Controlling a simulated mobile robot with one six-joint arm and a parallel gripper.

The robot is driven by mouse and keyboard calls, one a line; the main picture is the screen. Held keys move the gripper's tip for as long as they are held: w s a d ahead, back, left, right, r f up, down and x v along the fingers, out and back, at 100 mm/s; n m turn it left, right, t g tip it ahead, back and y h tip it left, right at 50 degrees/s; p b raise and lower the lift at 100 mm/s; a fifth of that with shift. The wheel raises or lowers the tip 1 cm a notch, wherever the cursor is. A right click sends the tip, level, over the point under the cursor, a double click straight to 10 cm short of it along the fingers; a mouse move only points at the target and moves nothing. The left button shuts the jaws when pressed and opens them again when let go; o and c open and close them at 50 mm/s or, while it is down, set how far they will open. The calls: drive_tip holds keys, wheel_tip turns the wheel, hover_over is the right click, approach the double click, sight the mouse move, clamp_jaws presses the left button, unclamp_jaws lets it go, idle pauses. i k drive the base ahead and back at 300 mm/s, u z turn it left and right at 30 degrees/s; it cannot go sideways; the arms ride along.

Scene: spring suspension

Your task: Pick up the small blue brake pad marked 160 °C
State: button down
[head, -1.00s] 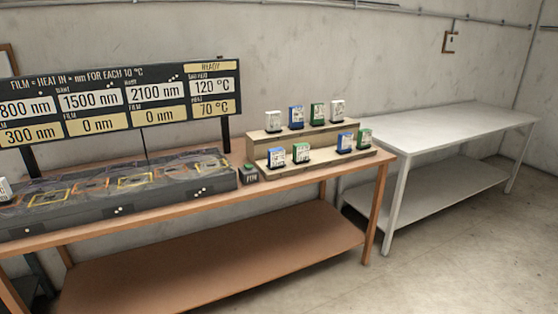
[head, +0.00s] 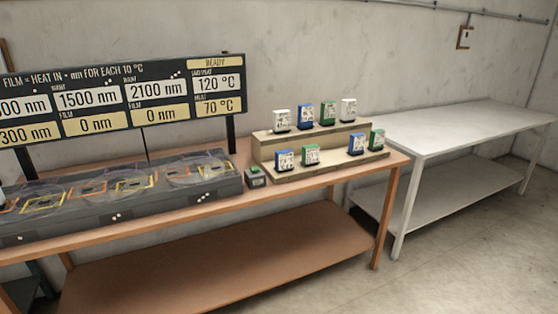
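Small upright pads stand on a two-step wooden rack at the right end of the brown bench. Three are blue: one on the upper step (head: 304,117), one at the left of the lower step (head: 284,159), and one toward the right of the lower step (head: 356,144). Their pale labels are too small to read, so I cannot tell which is marked 160 °C. My gripper is not in view.
The wooden rack (head: 320,172) also holds green and white pads. A small dark box with a green top (head: 255,177) stands left of it. A long dark unit (head: 110,215) and a display board (head: 130,95) fill the left. The white table (head: 470,125) is bare.

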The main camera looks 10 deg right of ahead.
sight(284, 158)
drive_tip(key=i, duration=0.6)
drive_tip(key=u, duration=0.4)
drive_tip(key=k, duration=1.35)
drive_tip(key=u, duration=0.85)
drive_tip(key=i, duration=1.4)
drive_tip(key=z, duration=0.15)
